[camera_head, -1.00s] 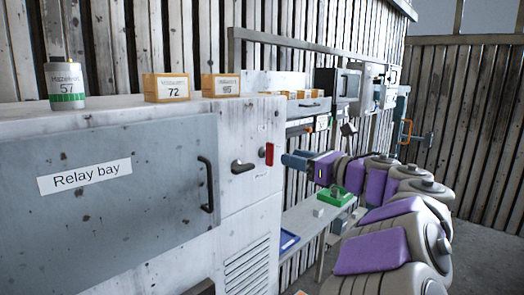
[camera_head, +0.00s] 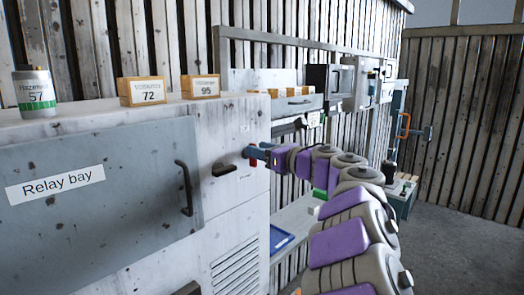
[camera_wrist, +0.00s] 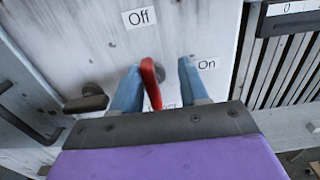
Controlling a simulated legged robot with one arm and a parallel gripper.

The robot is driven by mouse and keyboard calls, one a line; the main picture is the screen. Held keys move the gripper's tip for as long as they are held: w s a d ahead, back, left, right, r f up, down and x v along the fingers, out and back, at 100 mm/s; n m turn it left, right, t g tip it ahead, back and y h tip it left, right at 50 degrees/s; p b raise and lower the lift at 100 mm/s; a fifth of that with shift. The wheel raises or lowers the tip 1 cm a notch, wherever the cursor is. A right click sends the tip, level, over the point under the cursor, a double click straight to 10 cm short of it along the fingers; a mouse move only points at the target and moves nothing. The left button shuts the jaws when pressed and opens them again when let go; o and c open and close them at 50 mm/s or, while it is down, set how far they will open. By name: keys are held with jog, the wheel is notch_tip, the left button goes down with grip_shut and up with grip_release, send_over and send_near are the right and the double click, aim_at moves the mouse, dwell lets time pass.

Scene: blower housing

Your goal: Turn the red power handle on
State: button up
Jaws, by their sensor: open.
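The red power handle (camera_wrist: 149,76) sits on the white panel of the cabinet and points up toward the "Off" label (camera_wrist: 141,16). The "On" label (camera_wrist: 207,64) is to its right. My gripper (camera_wrist: 158,80) is open, with its blue fingers on either side of the handle. The handle is close to the left finger, with a gap to the right finger; I cannot tell whether the left one touches it. In the head view my gripper (camera_head: 258,151) is at the panel and hides most of the red handle (camera_head: 254,163).
A dark latch knob (camera_head: 224,169) is left of the handle, beside the "Relay bay" door with its black pull (camera_head: 184,188). A can (camera_head: 34,89) and two yellow boxes (camera_head: 150,91) stand on the cabinet. A bench with a blue tray (camera_head: 281,238) is at the right.

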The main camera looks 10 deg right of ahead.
jog(key=shift+s+a+r, duration=0.2)
jog(key=shift+s+a, duration=0.1)
jog(key=shift+c, duration=1)
jog(key=shift+a, duration=0.55)
jog(key=c, duration=0.3)
jog(key=shift+d+f, duration=0.1)
jog(key=shift+d, duration=0.15)
grip_shut()
jog(key=shift+d, duration=0.1)
